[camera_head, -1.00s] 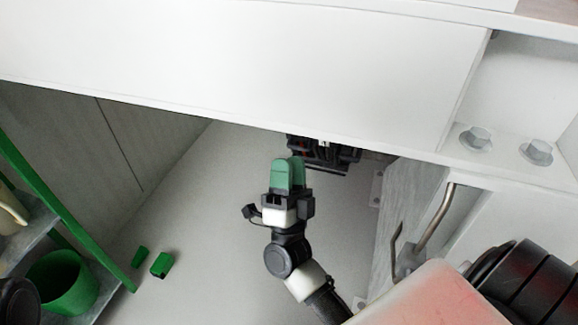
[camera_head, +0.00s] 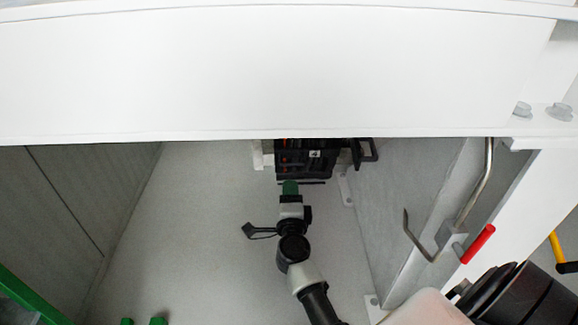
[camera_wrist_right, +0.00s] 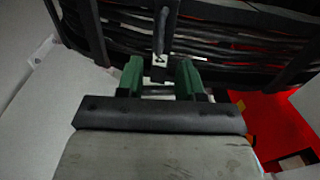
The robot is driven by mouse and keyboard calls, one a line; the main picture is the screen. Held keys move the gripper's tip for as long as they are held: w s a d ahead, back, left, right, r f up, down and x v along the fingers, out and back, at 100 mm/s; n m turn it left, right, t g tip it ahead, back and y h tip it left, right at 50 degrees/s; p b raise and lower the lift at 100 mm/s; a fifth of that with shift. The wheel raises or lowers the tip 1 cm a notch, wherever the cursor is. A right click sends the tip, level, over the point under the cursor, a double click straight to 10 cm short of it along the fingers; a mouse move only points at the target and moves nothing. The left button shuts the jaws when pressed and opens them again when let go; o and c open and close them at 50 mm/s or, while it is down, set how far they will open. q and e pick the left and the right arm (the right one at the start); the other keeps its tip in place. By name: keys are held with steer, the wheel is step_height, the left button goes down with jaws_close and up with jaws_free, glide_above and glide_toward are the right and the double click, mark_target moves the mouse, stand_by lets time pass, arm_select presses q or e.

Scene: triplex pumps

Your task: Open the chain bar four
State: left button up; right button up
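In the right wrist view, the black bars and cables of the unit (camera_wrist_right: 225,48) fill the top. There my right gripper (camera_wrist_right: 160,75) is open, its fingers apart. A narrow black upright bar (camera_wrist_right: 161,28) with a pale tag lies between or just beyond the fingertips; contact is unclear.
A wide white beam (camera_head: 250,75) crosses above the gripper. A bent metal lever (camera_head: 478,185) and a red handle (camera_head: 478,244) are at the right. A green rail (camera_head: 28,300) is at lower left. A red surface (camera_wrist_right: 270,125) shows right of the gripper. The floor left is clear.

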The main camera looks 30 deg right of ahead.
mark_target(290, 164)
steer(key=b+x, duration=0.2)
steer(key=x, duration=0.8)
steer(key=shift+w+d, duration=0.15)
steer(key=shift+d, duration=0.05)
jaws_close()
